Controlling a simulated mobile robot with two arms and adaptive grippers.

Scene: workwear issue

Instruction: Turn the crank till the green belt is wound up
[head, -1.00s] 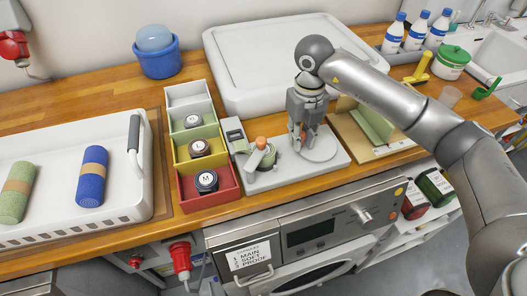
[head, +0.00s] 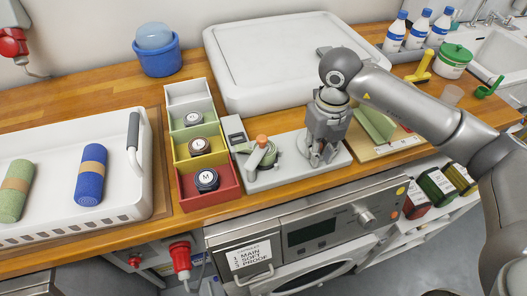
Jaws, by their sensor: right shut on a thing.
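The winding device stands on a pale grey base plate (head: 285,178) at the front of the wooden counter. The green belt (head: 258,158) sits at its left part as a roll, partly covered by a grey arm with an orange knob (head: 262,140). My right gripper (head: 318,158) points down over the right part of the plate. It is shut on the crank's handle, which its fingers hide. My left gripper is not in view.
Left of the device stand several coloured bins (head: 207,190) with round rolls. A white tray (head: 140,205) with a green and a blue roll lies further left. A large white lid (head: 240,75) is behind; a wooden stand (head: 385,150) is close on the right.

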